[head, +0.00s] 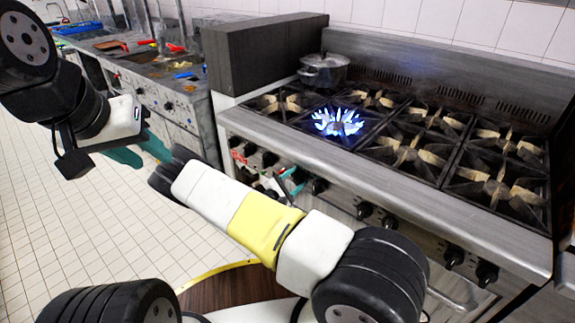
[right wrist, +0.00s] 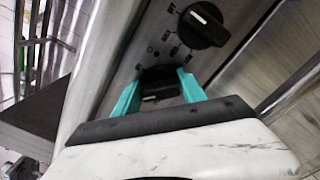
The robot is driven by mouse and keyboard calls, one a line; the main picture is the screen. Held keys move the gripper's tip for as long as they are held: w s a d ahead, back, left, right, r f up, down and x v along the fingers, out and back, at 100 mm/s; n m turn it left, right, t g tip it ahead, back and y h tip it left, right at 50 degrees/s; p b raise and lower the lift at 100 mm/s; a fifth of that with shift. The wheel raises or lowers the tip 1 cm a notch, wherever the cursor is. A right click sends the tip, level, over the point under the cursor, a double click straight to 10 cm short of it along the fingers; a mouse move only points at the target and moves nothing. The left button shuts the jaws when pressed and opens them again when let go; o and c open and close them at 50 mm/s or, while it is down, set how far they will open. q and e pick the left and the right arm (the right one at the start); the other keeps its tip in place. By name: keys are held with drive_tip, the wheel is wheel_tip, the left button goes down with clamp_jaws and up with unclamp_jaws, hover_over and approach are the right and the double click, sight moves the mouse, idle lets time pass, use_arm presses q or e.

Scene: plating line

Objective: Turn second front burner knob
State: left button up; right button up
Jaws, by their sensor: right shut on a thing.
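The stove (head: 345,175) has a row of black knobs along its front panel. Blue flames rise from a lit burner (head: 338,122), the second from the left in the front row. My right gripper (head: 292,182) is at this panel, partly behind my own forearm. In the right wrist view its teal fingers (right wrist: 159,93) are on both sides of a black knob (right wrist: 160,90), shut on it. A neighbouring knob (right wrist: 205,25) with a white mark shows beyond, ungripped. My left gripper (head: 143,153) is open and empty, in the air left of the stove.
A metal pot (head: 324,70) stands at the back left of the stove. A dark block (head: 262,52) rises at its left end. A counter (head: 165,85) with cluttered items continues left. The tiled floor (head: 60,230) in front is clear.

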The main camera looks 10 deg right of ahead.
drive_tip(key=n, duration=0.3)
drive_tip(key=shift+n, duration=0.4)
drive_tip(key=n, duration=0.3)
drive_tip(key=shift+w+a+r+n, duration=0.1)
drive_tip(key=shift+n, duration=0.2)
drive_tip(key=n, duration=0.6)
drive_tip(key=shift+w+a, duration=0.1)
drive_tip(key=shift+n, duration=0.4)
drive_tip(key=o, duration=1.3)
drive_tip(key=shift+a, duration=0.1)
